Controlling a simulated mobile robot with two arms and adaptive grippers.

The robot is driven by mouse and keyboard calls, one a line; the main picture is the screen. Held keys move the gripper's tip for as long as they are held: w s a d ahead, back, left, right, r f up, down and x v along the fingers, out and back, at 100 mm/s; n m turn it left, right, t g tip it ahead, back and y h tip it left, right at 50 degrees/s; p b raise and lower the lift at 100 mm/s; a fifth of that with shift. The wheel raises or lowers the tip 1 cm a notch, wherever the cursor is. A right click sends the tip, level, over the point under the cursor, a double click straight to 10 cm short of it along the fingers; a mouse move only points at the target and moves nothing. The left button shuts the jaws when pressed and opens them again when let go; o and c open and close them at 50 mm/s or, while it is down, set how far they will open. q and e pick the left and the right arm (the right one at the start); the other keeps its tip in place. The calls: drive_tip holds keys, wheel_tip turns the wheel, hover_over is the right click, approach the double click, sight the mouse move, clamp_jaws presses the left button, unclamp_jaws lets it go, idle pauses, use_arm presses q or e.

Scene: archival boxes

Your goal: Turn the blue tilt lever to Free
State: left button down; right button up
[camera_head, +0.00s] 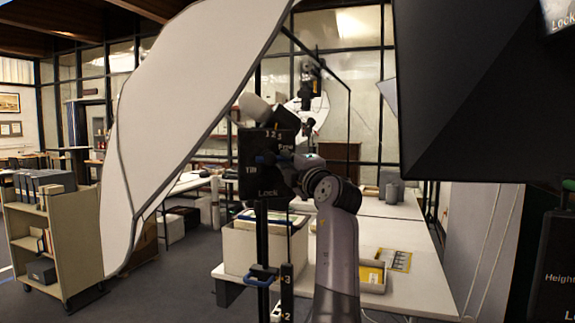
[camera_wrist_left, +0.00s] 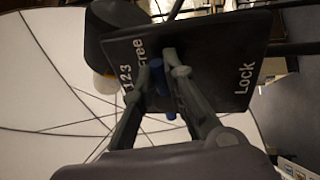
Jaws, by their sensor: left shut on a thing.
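A black tilt panel (camera_head: 262,180) marked Free and Lock stands mid-picture on a lamp stand; it also shows in the wrist view (camera_wrist_left: 225,58). The blue tilt lever (camera_head: 266,159) shows as a small blue piece in front of it. In the wrist view the blue lever (camera_wrist_left: 160,80) lies between the fingers, near the word Free. My left gripper (camera_head: 280,162) is shut on the lever, with its fingers (camera_wrist_left: 160,68) on either side. They partly hide the lever, so its exact angle is unclear. My right gripper is not in view.
A large white lamp panel (camera_head: 190,110) hangs close on the left, a black lamp hood (camera_head: 480,90) on the right. A second blue lever (camera_head: 261,276) sits lower on the stand. A box of folders (camera_head: 240,245) stands on the white table (camera_head: 415,285). A book cart (camera_head: 60,245) is left.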

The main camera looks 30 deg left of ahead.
use_arm(q)
drive_tip(key=c, duration=1.6)
unclamp_jaws()
drive_tip(key=shift+c, duration=0.2)
drive_tip(key=shift+d, duration=0.1)
drive_tip(key=v, duration=0.7)
drive_tip(key=shift+s, duration=0.2)
drive_tip(key=shift+d, duration=0.1)
